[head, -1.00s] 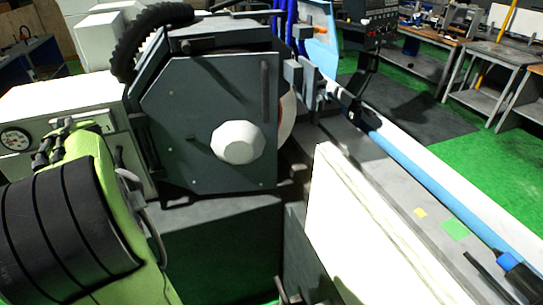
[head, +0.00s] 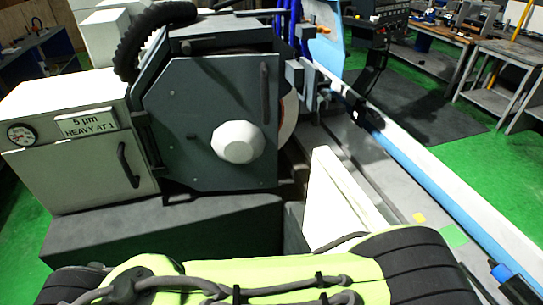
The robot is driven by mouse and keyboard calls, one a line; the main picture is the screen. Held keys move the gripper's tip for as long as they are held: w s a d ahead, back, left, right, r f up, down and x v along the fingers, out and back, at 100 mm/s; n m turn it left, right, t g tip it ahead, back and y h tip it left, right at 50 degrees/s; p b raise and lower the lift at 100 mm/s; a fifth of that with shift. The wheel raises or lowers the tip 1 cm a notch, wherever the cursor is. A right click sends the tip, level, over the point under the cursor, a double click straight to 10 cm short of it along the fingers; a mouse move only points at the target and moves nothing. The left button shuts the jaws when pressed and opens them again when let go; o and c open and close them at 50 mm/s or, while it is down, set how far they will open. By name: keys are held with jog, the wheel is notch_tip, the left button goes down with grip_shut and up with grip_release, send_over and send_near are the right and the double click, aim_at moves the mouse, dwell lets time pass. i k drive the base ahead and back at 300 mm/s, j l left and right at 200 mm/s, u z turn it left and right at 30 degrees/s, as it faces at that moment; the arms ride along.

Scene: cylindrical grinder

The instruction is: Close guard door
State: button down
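The grinder's dark grey guard door (head: 203,135) stands upright over the wheel housing in the middle of the head view. It has a vertical bar handle (head: 265,93) near its right edge and a white faceted knob (head: 238,142) on its face. Part of the pale grinding wheel (head: 288,117) shows past its right edge. I cannot tell whether the door sits flush on the housing. My green and black arm crosses the bottom of the view, apart from the door in the picture. My gripper is not in view.
A white cabinet (head: 75,155) with a gauge and handle stands left of the door. A white upright panel (head: 335,195) stands at lower right, partly behind my arm. A long blue and white rail (head: 430,175) runs along the right. Workbenches (head: 505,55) stand at the back right.

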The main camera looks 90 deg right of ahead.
aim_at(215, 126)
jog(key=z, duration=0.4)
jog(key=i+z, duration=0.15)
jog(key=z, duration=0.7)
jog(key=i+j+z, duration=0.1)
jog(key=z, duration=0.35)
jog(key=i+z, duration=0.1)
jog(key=z, duration=0.3)
